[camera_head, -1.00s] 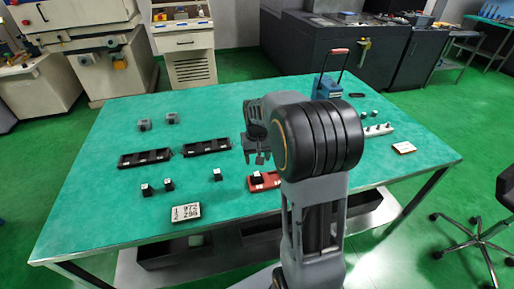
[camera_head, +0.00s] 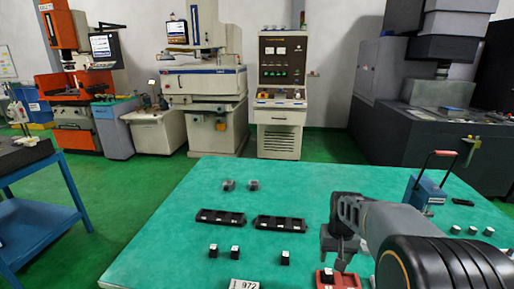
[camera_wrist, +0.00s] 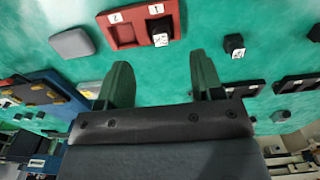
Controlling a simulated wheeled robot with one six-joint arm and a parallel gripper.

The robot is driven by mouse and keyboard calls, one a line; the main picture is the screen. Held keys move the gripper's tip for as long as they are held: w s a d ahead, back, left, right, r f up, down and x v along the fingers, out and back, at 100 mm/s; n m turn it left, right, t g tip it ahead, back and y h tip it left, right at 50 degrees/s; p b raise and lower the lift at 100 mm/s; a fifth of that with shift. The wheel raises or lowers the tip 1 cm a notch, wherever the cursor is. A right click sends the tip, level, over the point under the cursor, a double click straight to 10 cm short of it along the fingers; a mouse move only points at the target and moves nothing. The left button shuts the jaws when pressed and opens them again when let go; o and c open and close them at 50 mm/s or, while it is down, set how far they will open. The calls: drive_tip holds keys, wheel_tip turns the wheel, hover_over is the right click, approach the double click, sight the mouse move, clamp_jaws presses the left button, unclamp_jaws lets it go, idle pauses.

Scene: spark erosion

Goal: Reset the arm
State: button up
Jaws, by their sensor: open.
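My gripper (camera_head: 340,256) hangs over the green table at the right of the head view, above a red tray (camera_head: 347,283). In the wrist view its two fingers (camera_wrist: 160,78) are spread apart with nothing between them. The red tray also shows there (camera_wrist: 122,35), beyond the fingertips, with two numbered slots. A black block with a white label (camera_wrist: 160,27) is in one slot; the other looks empty. My dark arm link hides the table's right front part in the head view.
On the green table (camera_head: 180,245) are two black trays (camera_head: 220,217) (camera_head: 280,224), several small black blocks (camera_head: 235,251), two grey pieces (camera_head: 253,185) and a white number plate (camera_head: 245,284). A blue box with a red handle (camera_head: 427,190) stands at right. Machines line the wall behind.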

drive_tip(key=s+a+r+n+t+p, duration=0.1)
drive_tip(key=s+a+r, duration=0.3)
drive_tip(key=s, duration=0.2)
drive_tip(key=s+a+r+n+t+p, duration=0.1)
drive_tip(key=s+a+r+t+p, duration=0.1)
drive_tip(key=s+a+r, duration=0.2)
drive_tip(key=s, duration=0.3)
drive_tip(key=shift+s+a+n+t, duration=0.2)
drive_tip(key=shift+a+n+t, duration=0.1)
drive_tip(key=shift+a, duration=0.05)
